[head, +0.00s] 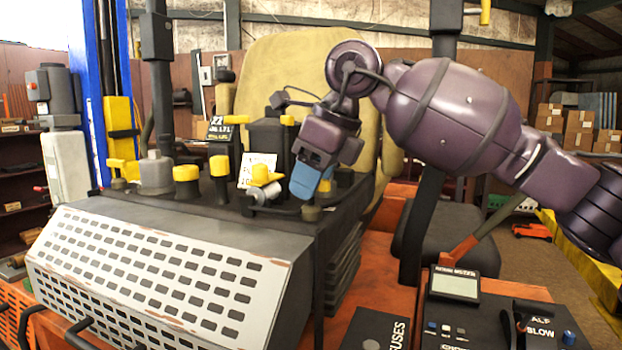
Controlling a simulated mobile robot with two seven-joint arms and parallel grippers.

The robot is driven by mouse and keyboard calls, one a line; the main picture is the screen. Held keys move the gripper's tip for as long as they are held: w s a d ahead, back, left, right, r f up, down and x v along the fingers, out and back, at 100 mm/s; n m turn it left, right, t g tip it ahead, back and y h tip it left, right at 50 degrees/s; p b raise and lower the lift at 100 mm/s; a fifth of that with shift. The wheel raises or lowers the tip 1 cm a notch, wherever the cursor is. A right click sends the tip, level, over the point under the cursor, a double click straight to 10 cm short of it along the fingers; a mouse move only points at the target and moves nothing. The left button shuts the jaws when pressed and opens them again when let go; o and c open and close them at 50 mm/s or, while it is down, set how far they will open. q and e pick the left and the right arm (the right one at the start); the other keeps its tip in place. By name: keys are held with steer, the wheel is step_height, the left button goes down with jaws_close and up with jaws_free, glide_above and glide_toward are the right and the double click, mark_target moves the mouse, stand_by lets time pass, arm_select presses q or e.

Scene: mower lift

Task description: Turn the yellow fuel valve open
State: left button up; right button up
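Several yellow fittings stand on the dark panel top behind the slotted grey grille. A yellow handle (261,175) sits over a small silver cylinder near the panel's front right; it looks like the fuel valve, but I cannot be certain. My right gripper (308,184) comes in from the right and points down, its blue fingers just right of that yellow handle with a small gap visible. The fingers overlap in this view, so their opening is hidden. Nothing is clearly held. My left gripper is out of view.
Other yellow parts nearby are a round cap (186,173), a small cap (219,166) and a T-handle (236,119). The slotted grille (160,275) slopes in front. A control console (490,315) is at lower right, and the yellow seat (310,75) stands behind.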

steer(key=c, duration=0.6)
jaws_close()
